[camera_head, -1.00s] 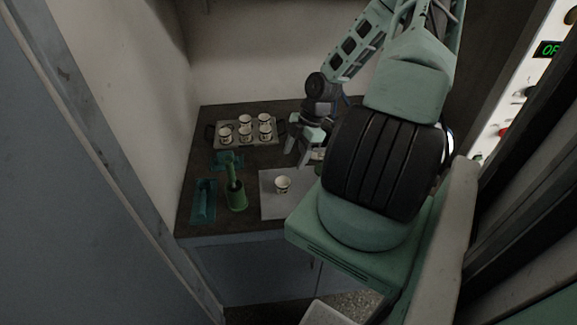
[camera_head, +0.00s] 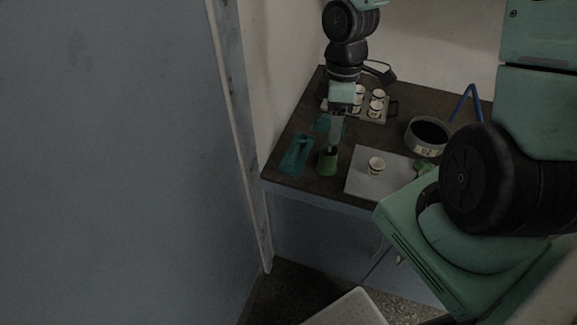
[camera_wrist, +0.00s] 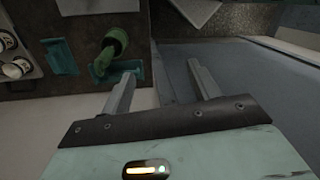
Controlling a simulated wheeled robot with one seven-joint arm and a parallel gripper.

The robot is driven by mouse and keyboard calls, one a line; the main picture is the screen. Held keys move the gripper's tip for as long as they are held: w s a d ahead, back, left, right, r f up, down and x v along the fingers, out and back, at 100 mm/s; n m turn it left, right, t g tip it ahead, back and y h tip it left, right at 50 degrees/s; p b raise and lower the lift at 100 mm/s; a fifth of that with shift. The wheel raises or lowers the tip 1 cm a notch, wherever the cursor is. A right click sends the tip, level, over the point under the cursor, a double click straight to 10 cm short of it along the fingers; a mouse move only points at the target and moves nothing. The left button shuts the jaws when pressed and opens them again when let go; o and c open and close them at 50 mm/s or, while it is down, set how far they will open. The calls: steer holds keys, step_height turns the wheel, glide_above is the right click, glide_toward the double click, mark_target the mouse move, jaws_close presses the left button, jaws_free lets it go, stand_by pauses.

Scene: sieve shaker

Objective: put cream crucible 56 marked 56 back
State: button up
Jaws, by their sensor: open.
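A cream crucible (camera_head: 376,166) with a dark band stands upright on a pale grey mat (camera_head: 362,186); I cannot read its marking. Several similar crucibles (camera_head: 377,95) stand on a grey tray (camera_head: 372,116) at the back of the bench, partly hidden by my arm. Two of these crucibles (camera_wrist: 18,68) show at the left edge in the wrist view. My gripper (camera_head: 337,130) is left of the lone crucible, and in the picture it overlaps the area just above the green pot. In the wrist view my gripper (camera_wrist: 163,78) is open, with nothing between its fingers.
A green pot (camera_head: 328,162) holds an upright tool. A teal holder (camera_head: 296,155) lies left of it. A round metal sieve pan (camera_head: 428,137) marked 02 stands right of the tray. A blue-grey wall panel (camera_head: 110,150) fills the left side.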

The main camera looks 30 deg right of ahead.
steer(key=s+a+r+m, duration=0.1)
steer(key=s+a+r, duration=0.2)
steer(key=a, duration=0.3)
steer(key=s+a+r+m, duration=0.1)
steer(key=s+a+r, duration=0.3)
steer(key=s+a, duration=0.2)
steer(key=s+a+r+t, duration=0.1)
steer(key=s+a+r, duration=0.2)
steer(key=s+a, duration=0.2)
steer(key=a, duration=0.2)
steer(key=shift+a+r+m, duration=0.3)
steer(key=shift+a+m, duration=0.05)
steer(key=shift+m, duration=0.05)
steer(key=shift+f, duration=0.1)
